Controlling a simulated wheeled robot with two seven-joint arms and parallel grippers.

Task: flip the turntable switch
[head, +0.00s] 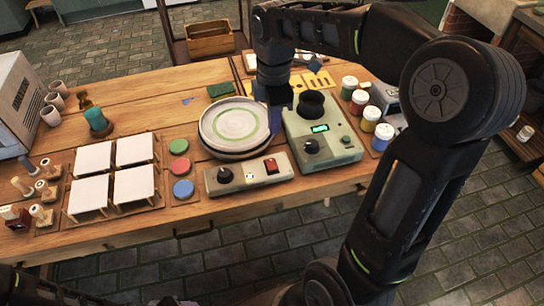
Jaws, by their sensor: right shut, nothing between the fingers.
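The turntable control box (248,175) is a beige-grey unit at the table's front edge, with a black knob on its left. The red switch (270,166) sits on its right part; its setting is too small to tell. Behind the box, a white plate (228,118) with a pale green ring rests on the dark round turntable (243,154). My right gripper (275,100) points down at the plate's right rear side, behind and apart from the switch. It is shut and empty, and its tips are hard to make out. My left gripper is not in view.
A green-grey machine (321,137) with a dark cup-like opening stands right of the turntable, close to my right gripper. Several paint jars (371,118) stand farther right.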

